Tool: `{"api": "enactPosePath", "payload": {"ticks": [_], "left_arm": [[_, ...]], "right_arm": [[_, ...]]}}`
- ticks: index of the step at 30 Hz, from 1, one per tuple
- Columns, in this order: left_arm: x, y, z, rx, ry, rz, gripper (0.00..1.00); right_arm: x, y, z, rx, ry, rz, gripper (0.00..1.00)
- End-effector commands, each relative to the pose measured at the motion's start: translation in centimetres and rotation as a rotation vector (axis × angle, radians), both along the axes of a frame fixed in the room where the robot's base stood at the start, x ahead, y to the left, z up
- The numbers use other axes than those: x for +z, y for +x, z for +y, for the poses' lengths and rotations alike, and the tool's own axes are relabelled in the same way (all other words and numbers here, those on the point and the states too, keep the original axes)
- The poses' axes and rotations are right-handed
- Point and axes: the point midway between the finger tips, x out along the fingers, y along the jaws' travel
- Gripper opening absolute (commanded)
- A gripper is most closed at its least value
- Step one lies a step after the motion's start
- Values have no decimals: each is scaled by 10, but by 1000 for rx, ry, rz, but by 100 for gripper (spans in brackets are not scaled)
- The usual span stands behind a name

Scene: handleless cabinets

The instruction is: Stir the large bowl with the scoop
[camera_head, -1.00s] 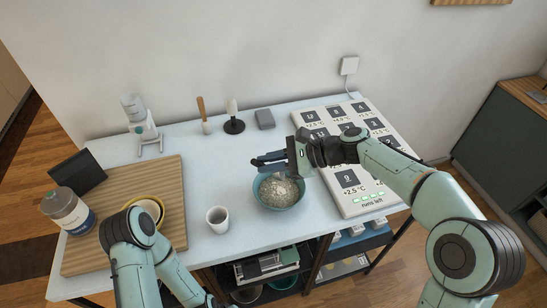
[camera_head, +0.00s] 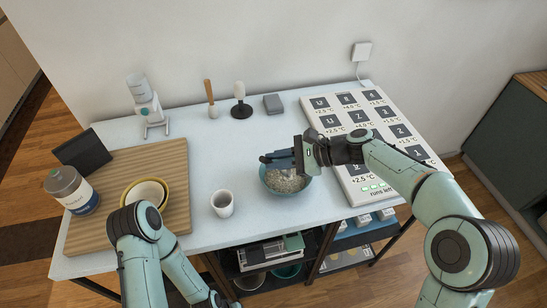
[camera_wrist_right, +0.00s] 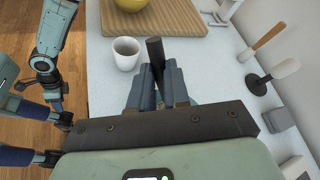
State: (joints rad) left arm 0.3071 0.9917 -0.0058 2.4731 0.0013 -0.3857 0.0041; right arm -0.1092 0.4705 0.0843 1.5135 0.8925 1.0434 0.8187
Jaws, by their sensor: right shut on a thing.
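The large bowl (camera_head: 289,198) is blue-teal, stands near the table's front edge and holds a pale, grainy mass. My right gripper (camera_head: 275,158) is over the bowl, shut on the scoop's dark handle. In the right wrist view the handle (camera_wrist_right: 155,49) sticks up between the fingers of this gripper (camera_wrist_right: 160,82). The scoop's head is hidden by the gripper and cannot be made out in the bowl. The bowl is hidden in the wrist view. My left arm is low at the left, and its gripper (camera_wrist_right: 58,102) shows too poorly to read.
A white cup (camera_head: 222,204) stands just left of the bowl. A wooden board (camera_head: 170,160) with a yellow-rimmed bowl (camera_head: 163,186) and a jar (camera_head: 72,190) is further left. A panel of numbered tiles (camera_head: 345,190) lies at the right. Two upright tools (camera_head: 240,100) stand behind.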

Motion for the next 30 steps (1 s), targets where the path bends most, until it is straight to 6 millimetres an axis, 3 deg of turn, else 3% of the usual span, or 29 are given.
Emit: {"api": "enactPosePath", "payload": {"ticks": [15,30], "left_arm": [[0,0,0,0,0,0,43],[0,0,0,0,0,0,43]], "right_arm": [[-31,16,-14,-1,0,1,0],[-34,17,-16,0,0,0,0]]}}
